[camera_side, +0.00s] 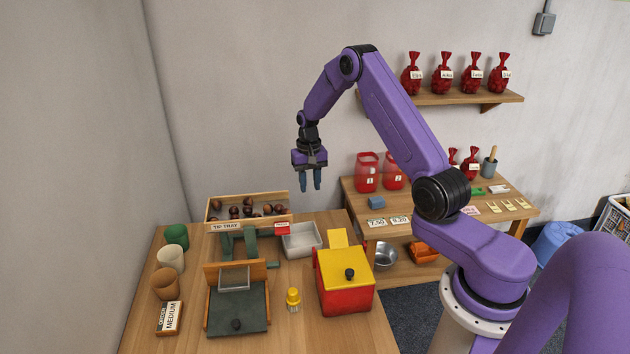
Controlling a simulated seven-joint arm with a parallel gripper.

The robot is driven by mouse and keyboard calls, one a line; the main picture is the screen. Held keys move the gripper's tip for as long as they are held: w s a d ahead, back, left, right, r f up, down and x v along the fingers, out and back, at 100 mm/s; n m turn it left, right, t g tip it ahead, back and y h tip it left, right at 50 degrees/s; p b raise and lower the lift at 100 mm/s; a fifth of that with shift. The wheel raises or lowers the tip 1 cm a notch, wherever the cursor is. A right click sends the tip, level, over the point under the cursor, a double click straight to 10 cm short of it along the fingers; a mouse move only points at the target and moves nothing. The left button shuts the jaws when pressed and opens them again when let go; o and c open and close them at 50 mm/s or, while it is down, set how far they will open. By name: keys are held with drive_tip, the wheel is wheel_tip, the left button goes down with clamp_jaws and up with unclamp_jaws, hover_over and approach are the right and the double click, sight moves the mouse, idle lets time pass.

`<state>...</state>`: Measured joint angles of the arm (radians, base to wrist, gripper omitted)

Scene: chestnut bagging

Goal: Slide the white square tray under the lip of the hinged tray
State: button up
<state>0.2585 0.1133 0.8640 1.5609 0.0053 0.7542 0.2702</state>
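The white square tray (317,237) sits on the wooden table, right of the green stand and just in front of the right end of the hinged tray. The hinged tray (212,216) is a wooden tray labelled TIP TRAY, with several chestnuts in it, at the back of the table; a red tag is at its front right. Whether the white tray is under its lip I cannot tell from this angle. My gripper (310,181) hangs in the air above the back of the table, fingers down, apart and empty.
A red box with a yellow lid (345,291) stands in front of the white tray. A yellow-capped bottle (293,299), a dark board with a wooden back (238,313) and several cups (165,283) stand nearby.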

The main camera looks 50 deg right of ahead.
sight(315, 227)
drive_tip(key=shift+s+a+r+m, duration=0.15)
drive_tip(key=shift+s+a+r, duration=0.15)
drive_tip(key=shift+s+r, duration=0.35)
drive_tip(key=shift+s+a+r+m, duration=0.15)
drive_tip(key=shift+s+a+r, duration=0.15)
drive_tip(key=shift+s+r, duration=0.35)
drive_tip(key=shift+f, duration=0.15)
wheel_tip(315, 227, down, 17)
drive_tip(key=shift+f, duration=0.15)
clamp_jaws()
drive_tip(key=shift+o, duration=0.4)
unclamp_jaws()
